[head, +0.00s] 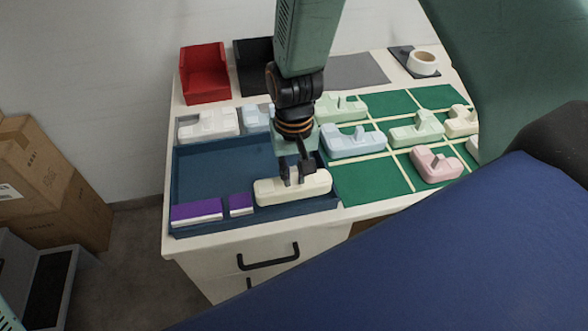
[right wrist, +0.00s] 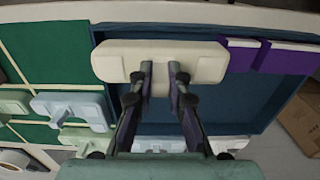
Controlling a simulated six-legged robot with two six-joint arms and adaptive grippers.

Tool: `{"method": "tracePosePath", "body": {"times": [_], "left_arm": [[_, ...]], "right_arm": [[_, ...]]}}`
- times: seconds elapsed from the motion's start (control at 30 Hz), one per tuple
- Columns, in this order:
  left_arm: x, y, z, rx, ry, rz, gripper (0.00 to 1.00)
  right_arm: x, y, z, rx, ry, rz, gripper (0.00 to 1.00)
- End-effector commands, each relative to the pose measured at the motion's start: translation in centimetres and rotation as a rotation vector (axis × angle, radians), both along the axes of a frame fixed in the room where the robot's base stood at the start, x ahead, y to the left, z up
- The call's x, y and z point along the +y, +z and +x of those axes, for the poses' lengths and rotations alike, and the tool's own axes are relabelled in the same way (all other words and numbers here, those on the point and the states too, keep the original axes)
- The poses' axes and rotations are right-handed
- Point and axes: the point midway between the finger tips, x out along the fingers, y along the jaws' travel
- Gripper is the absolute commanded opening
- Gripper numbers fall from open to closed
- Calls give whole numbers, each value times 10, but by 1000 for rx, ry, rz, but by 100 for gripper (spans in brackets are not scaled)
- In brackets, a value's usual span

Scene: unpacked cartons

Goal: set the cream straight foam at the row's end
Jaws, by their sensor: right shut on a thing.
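The cream straight foam (head: 312,189) is a long pale block in the front right part of the blue tray (head: 222,160). It lies to the right of two purple pieces with white sides, (head: 195,212) and (head: 241,205). My right gripper (head: 292,178) comes down from above and is shut on the middle of the foam. In the right wrist view, its two fingers (right wrist: 164,72) grip the middle of the cream foam (right wrist: 118,62). The purple piece (right wrist: 240,53) beside it is very close to the foam's end. My left gripper is not in view.
A green mat (head: 369,182) with cream lines, right of the tray, carries several pastel foams, including a pink one (head: 436,164). A red bin (head: 204,75) and a tape roll (head: 423,63) stand behind. The tray's back left is bare. Cartons (head: 50,190) stand left on the floor.

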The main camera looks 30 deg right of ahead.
Motion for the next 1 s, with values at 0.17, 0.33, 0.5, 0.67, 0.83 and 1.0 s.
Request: {"method": "tracePosePath", "body": {"times": [0.17,0.33,0.5,0.67,0.83,1.0], "left_arm": [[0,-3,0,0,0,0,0],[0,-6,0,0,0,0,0],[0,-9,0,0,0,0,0],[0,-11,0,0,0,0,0],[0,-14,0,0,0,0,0],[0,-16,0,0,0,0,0]], "right_arm": [[0,-7,0,0,0,0,0],[0,-13,0,0,0,0,0],[0,-19,0,1,0,0,0],[0,-24,0,1,0,0,0],[0,-30,0,1,-1,0,0],[0,-36,0,1,-1,0,0]]}}
